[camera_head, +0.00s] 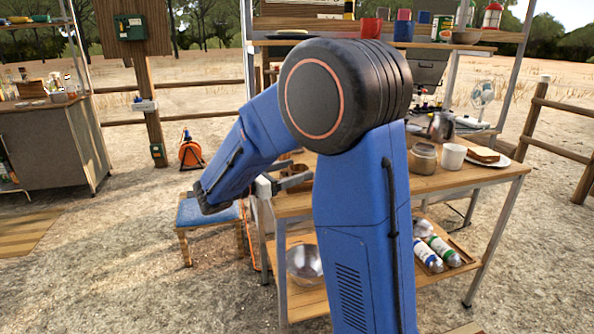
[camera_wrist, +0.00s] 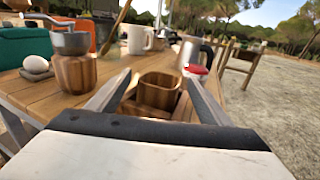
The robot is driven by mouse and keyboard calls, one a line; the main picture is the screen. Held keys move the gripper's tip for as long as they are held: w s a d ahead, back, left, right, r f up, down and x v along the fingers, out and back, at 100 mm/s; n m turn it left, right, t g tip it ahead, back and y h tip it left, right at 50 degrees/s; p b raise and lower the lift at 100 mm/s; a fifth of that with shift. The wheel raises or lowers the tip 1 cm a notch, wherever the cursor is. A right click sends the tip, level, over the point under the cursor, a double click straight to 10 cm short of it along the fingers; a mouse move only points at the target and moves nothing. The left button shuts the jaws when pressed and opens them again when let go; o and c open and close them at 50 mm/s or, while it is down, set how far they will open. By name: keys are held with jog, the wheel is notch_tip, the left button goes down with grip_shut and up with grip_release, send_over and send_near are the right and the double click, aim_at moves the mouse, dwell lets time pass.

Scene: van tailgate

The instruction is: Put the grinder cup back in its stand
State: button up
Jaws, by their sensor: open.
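In the wrist view an open-topped wooden cup (camera_wrist: 159,92) stands on the table between the fingers of my gripper (camera_wrist: 158,77). A lower wooden piece (camera_wrist: 130,108), perhaps the stand, shows around its foot; whether the cup sits inside it or in front of it I cannot tell. The fingers are open, one on each side of the cup, with no clear contact. A hand grinder with a metal top (camera_wrist: 70,42) and wooden body (camera_wrist: 76,73) stands upright to the left. In the head view my gripper (camera_head: 287,183) is at the table's left edge; my arm hides much there.
An egg in a holder (camera_wrist: 36,66) stands left of the grinder. A white mug (camera_wrist: 139,40), a kettle (camera_wrist: 193,52) and a red-topped item (camera_wrist: 196,71) stand behind the cup. In the head view a jar (camera_head: 423,161) and a plate (camera_head: 499,161) occupy the table's right.

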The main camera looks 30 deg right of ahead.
jog(key=s+a, duration=0.1)
jog(key=a, duration=1.5)
jog(key=shift+a, duration=0.1)
